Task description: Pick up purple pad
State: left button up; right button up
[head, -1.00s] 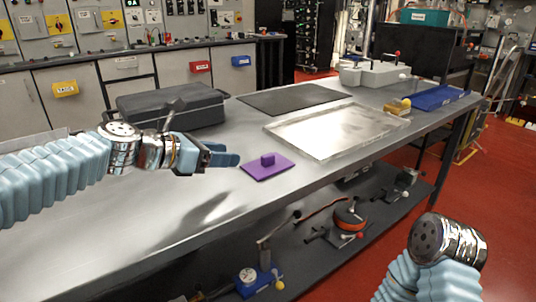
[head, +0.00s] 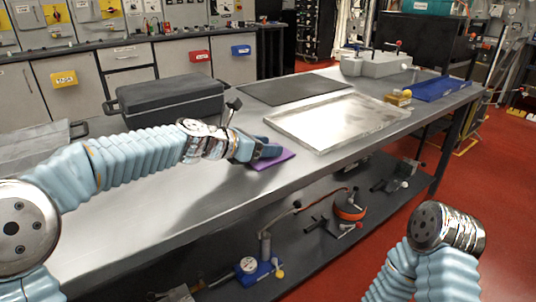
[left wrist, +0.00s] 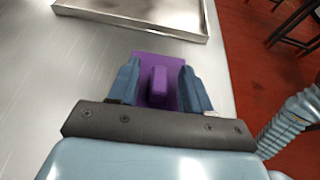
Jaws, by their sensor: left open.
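The purple pad (head: 282,157) lies flat on the metal table near its front edge, partly hidden behind my left gripper in the head view. In the left wrist view, the pad (left wrist: 158,62) shows with its raised purple handle block (left wrist: 158,84). My left gripper (head: 270,150) is open, with its blue fingers (left wrist: 157,85) on either side of the handle. A gap shows between each finger and the handle. Whether the fingers are at the handle's height is hard to tell. My right gripper is out of view; only part of my right arm shows at the lower right.
A shallow metal tray (head: 285,130) lies behind the pad, with a black mat (head: 293,88) beyond it. A dark grey case (head: 168,101) stands behind my left arm. A blue tray (head: 443,89) is at the far right. Tools sit on the lower shelf (head: 318,242).

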pick_arm(q)
grip_shut()
jog(key=shift+r, duration=0.1)
